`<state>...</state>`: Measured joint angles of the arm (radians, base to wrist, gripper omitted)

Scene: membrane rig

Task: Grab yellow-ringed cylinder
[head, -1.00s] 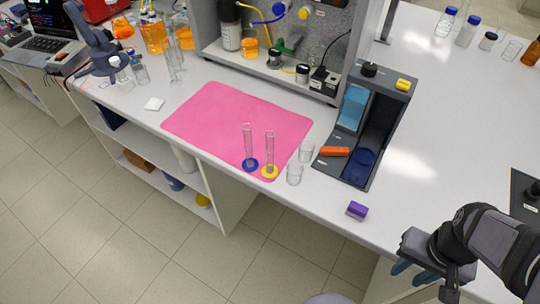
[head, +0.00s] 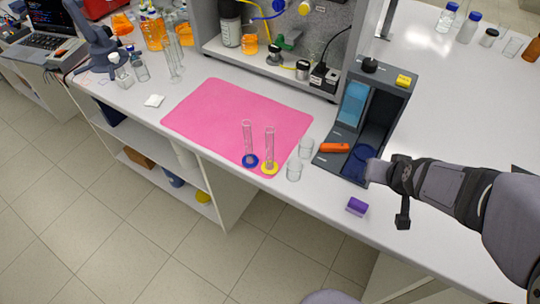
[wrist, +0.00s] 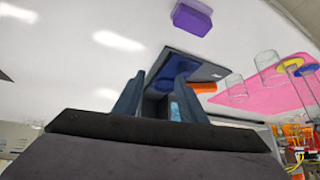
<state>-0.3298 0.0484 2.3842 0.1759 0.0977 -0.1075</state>
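The yellow-ringed cylinder (head: 269,168) is a clear, slim upright cylinder with a yellow base ring, standing at the front edge of the pink mat (head: 215,112). A similar blue-ringed cylinder (head: 250,161) stands just left of it. The yellow ring also shows at the right of the wrist view (wrist: 292,63). My gripper (head: 374,168) is to the right of the cylinders, over the front of the dark grey device, well apart from them. In the wrist view my gripper's two fingers (wrist: 158,97) are spread with nothing between them.
Two clear beakers (head: 294,171) stand right beside the yellow-ringed cylinder. A purple block (head: 357,206) lies near the table's front edge. The mat's left part is clear.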

